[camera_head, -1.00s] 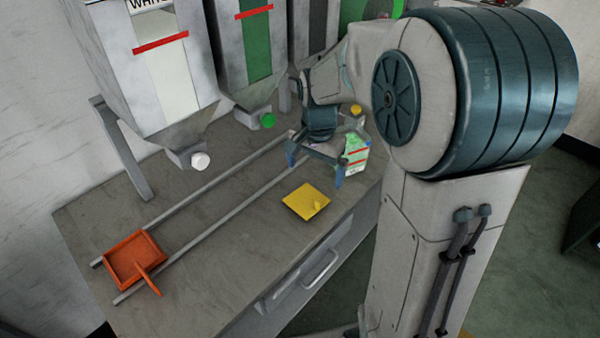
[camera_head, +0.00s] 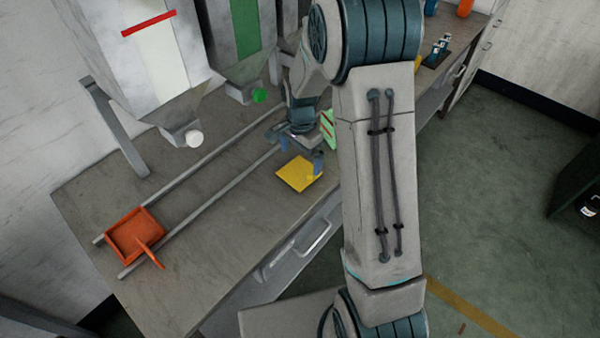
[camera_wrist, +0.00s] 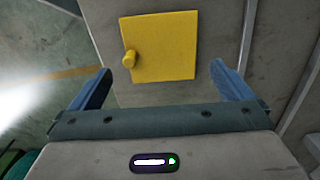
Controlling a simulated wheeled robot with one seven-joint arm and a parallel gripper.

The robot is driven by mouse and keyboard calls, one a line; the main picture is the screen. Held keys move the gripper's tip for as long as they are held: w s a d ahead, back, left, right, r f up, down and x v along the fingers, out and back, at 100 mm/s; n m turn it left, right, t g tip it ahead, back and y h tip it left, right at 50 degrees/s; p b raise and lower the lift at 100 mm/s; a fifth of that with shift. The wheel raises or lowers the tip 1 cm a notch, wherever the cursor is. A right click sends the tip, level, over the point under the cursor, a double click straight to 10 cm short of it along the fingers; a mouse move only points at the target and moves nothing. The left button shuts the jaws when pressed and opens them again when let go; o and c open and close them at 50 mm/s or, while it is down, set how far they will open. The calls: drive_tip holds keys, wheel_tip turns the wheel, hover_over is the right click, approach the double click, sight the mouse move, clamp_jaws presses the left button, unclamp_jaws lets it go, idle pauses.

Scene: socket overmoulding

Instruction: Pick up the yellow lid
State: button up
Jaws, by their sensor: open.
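The yellow lid (camera_head: 297,174) lies flat on the grey workbench near its front edge. It is a square plate with a small knob. In the wrist view the lid (camera_wrist: 160,47) is ahead of my gripper (camera_wrist: 160,82), roughly centred between the two blue fingers, with its knob towards the left. My gripper (camera_head: 300,152) is open and empty, above the bench beside the lid. One finger overlaps the lid's right corner in the head view. I cannot tell the exact height of the fingers above the lid.
An orange tray with a handle (camera_head: 112,229) sits on two metal rails (camera_head: 195,190) at the left. Hoppers with a white nozzle (camera_head: 194,139) and a green nozzle (camera_head: 260,95) hang over the back. Bench (camera_head: 225,220) left of the lid is clear.

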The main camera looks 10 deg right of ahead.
sight(299, 172)
drive_tip(key=shift+a+f+p, duration=0.15)
drive_tip(key=shift+f+p, duration=0.35)
drive_tip(key=shift+f, duration=2.05)
drive_tip(key=c, duration=0.7)
drive_tip(key=shift+c, duration=0.2)
drive_tip(key=shift+r, duration=0.15)
